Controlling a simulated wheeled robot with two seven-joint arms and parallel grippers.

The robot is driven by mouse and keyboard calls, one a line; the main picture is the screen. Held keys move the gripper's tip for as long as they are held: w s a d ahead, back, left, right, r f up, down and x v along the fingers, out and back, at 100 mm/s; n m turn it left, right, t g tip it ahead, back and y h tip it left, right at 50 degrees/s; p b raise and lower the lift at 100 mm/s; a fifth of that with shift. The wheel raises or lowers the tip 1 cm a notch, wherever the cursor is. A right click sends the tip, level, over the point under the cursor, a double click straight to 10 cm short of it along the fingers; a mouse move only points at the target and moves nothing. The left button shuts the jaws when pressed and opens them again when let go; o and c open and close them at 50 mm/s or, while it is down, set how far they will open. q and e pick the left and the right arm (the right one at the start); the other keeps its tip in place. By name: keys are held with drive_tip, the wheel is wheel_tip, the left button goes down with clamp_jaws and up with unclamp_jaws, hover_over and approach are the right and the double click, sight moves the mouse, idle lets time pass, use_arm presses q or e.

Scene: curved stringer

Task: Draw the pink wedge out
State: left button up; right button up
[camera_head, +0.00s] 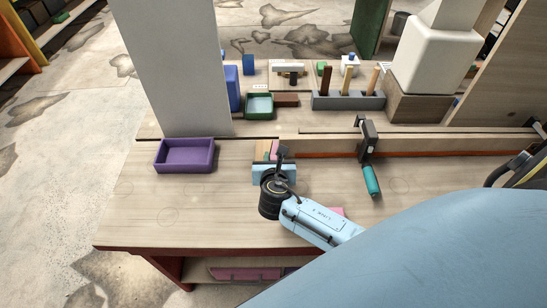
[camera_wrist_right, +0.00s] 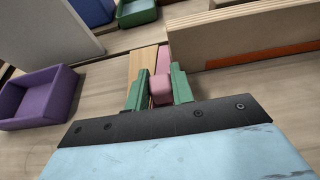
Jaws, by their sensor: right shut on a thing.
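The pink wedge (camera_head: 274,150) is mostly hidden behind my right gripper (camera_head: 269,158) in the head view. In the right wrist view the wedge (camera_wrist_right: 161,88) shows its near end between the green fingers of my gripper (camera_wrist_right: 158,82). The fingers are shut on it. A pink length (camera_wrist_right: 163,58) runs on behind that end, between a light wooden block (camera_wrist_right: 143,62) on the left and a long wooden board (camera_wrist_right: 240,35) on the right. My left gripper does not show.
A purple tray (camera_head: 184,168) stands left on the bench. A clamp with a teal handle (camera_head: 371,180) sits right of my gripper. A grey upright panel (camera_head: 178,70) stands behind the tray. The bench's front left is clear.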

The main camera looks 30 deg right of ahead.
drive_tip(key=shift+a, duration=0.1)
clamp_jaws()
drive_tip(key=shift+s+a+p, duration=0.25)
drive_tip(key=shift+s+p, duration=0.1)
drive_tip(key=shift+p, duration=0.1)
drive_tip(key=s+a+p, duration=0.2)
drive_tip(key=shift+s+a+r, duration=0.1)
drive_tip(key=shift+s+a, duration=0.15)
drive_tip(key=shift+s, duration=0.15)
drive_tip(key=shift+s+a, duration=0.2)
drive_tip(key=shift+f, duration=0.2)
drive_tip(key=o, duration=0.6)
unclamp_jaws()
drive_tip(key=shift+c, duration=0.2)
drive_tip(key=o, duration=0.4)
drive_tip(key=shift+s+a+r, duration=0.1)
drive_tip(key=shift+s, duration=0.05)
